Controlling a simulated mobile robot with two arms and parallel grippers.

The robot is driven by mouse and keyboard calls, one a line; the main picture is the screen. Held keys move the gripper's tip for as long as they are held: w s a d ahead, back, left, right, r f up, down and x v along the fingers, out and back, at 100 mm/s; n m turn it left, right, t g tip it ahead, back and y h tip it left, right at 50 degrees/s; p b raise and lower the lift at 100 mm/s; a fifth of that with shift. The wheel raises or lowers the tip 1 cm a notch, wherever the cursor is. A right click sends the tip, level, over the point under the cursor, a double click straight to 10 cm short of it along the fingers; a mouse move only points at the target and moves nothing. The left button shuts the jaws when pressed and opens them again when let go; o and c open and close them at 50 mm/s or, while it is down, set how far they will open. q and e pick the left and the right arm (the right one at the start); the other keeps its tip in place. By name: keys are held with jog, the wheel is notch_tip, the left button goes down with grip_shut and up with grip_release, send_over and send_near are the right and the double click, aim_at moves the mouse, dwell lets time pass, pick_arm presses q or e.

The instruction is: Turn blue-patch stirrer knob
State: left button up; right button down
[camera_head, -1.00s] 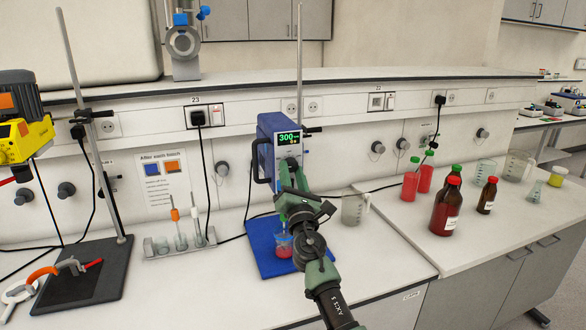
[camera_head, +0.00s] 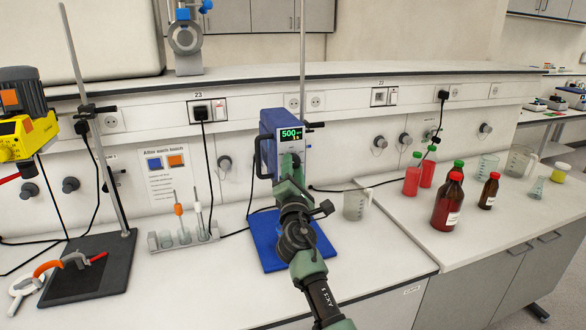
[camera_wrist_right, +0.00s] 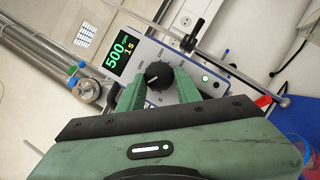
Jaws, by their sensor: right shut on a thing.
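The blue-sided stirrer (camera_head: 268,138) stands at the middle of the bench over a blue base plate (camera_head: 264,228); its lit green display (camera_head: 291,134) reads 500. In the right wrist view the display (camera_wrist_right: 121,52) also reads 500, with a smaller 1 s line. The black knob (camera_wrist_right: 158,73) with a white pointer mark sits beside it. My right gripper (camera_wrist_right: 159,84) is shut on the knob, its green fingers on either side. In the head view my right gripper (camera_head: 290,176) hides the knob and part of the stirrer's front. My left gripper is not in view.
A beaker (camera_head: 356,204) stands right of the base plate, near bottles such as the large brown one (camera_head: 447,204). A pipette rack (camera_head: 182,238) and a black stand base (camera_head: 90,268) are to the left. The front of the bench is mostly clear.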

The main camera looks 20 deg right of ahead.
jog(key=c, duration=1)
grip_release()
jog(key=shift+o, duration=0.2)
jog(key=v, duration=0.7)
jog(key=shift+s+f+b, duration=0.15)
jog(key=shift+s+b, duration=0.2)
jog(key=shift+a, duration=0.1)
